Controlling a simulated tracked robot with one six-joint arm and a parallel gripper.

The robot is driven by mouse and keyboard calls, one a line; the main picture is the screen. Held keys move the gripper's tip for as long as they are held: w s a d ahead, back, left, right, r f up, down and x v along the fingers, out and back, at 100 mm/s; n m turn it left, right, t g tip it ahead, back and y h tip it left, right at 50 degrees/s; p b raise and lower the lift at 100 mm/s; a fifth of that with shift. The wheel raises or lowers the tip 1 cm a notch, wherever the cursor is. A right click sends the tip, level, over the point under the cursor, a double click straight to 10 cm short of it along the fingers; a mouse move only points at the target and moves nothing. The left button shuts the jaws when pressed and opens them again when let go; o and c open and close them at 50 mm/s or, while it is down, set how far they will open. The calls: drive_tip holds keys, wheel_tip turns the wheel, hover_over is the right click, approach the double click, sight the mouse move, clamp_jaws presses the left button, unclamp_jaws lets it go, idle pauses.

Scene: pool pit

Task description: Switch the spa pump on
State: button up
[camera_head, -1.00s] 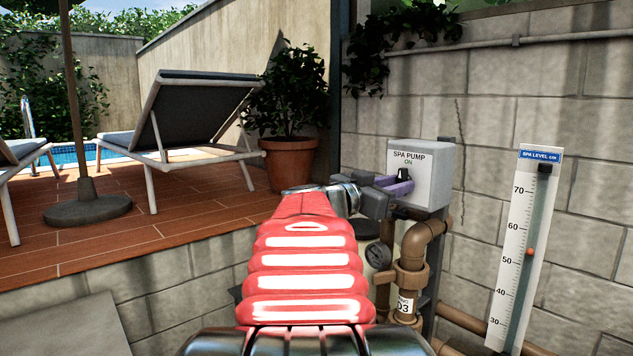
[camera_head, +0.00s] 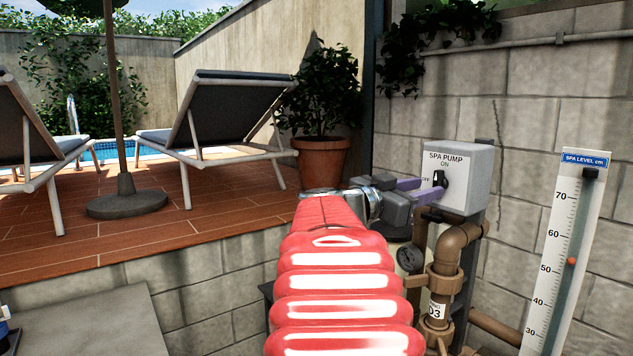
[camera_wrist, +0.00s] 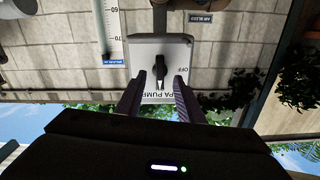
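The spa pump box (camera_head: 481,160) is grey with a pale front plate reading SPA PUMP, ON above and OFF at the left. Its black rotary knob (camera_head: 439,178) shows beside my fingertips, and in the wrist view the knob (camera_wrist: 160,73) has its handle roughly upright; I cannot tell which end is the pointer. My gripper (camera_head: 427,190) has purple fingers at the plate. In the upside-down wrist view my gripper (camera_wrist: 157,82) is open, one finger on each side of the knob, with gaps showing. Whether the tips reach past the knob's face is unclear.
A spa level scale (camera_head: 566,250) stands at the right against the block wall. A potted plant (camera_head: 321,160) and loungers (camera_head: 226,110) are on the raised deck at left.

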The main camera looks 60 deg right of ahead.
drive_tip(key=v, duration=0.3)
idle(0.6)
